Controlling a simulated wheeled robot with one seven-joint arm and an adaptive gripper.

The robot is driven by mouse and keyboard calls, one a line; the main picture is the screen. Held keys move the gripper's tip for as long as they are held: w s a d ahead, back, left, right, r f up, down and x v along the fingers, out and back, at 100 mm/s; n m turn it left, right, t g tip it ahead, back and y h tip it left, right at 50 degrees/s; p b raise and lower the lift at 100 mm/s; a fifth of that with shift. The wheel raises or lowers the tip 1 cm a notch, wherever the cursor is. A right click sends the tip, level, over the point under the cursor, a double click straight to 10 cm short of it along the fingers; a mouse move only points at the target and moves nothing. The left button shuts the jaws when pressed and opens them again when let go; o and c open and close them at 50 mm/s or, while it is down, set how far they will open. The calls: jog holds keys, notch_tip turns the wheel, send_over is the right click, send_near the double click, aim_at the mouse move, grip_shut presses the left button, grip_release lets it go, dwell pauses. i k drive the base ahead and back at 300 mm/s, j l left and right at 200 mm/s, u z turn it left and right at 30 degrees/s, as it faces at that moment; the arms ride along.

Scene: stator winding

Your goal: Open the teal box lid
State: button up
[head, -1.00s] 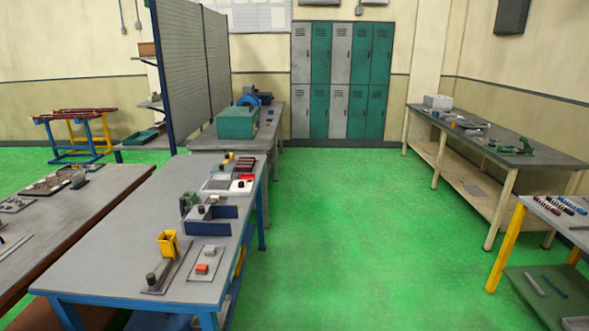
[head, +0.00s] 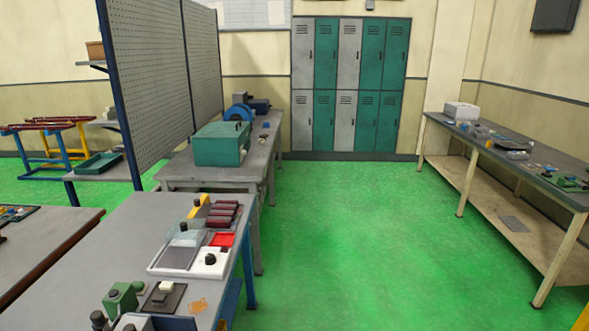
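The teal box (head: 222,145) stands on the far grey workbench, left of the middle in the head view. Its lid (head: 224,130) looks shut, with a small dark handle or latch on top that is too small to make out. My gripper is not in view.
A blue machine (head: 239,113) stands behind the box. A nearer bench (head: 130,225) with a white tray (head: 160,270) and dark red cylinders lies before it. A pegboard panel (head: 150,80) rises at left. Green floor (head: 350,230) is clear in the middle; another bench (head: 560,160) stands right.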

aim_at(220, 130)
jog(key=i, duration=2.1)
jog(key=i+j+u, duration=0.2)
jog(key=i, duration=0.7)
jog(key=i+j+u, duration=0.25)
jog(key=i, duration=0.65)
jog(key=i+j, duration=0.1)
jog(key=i+u, duration=0.05)
jog(key=i, duration=0.05)
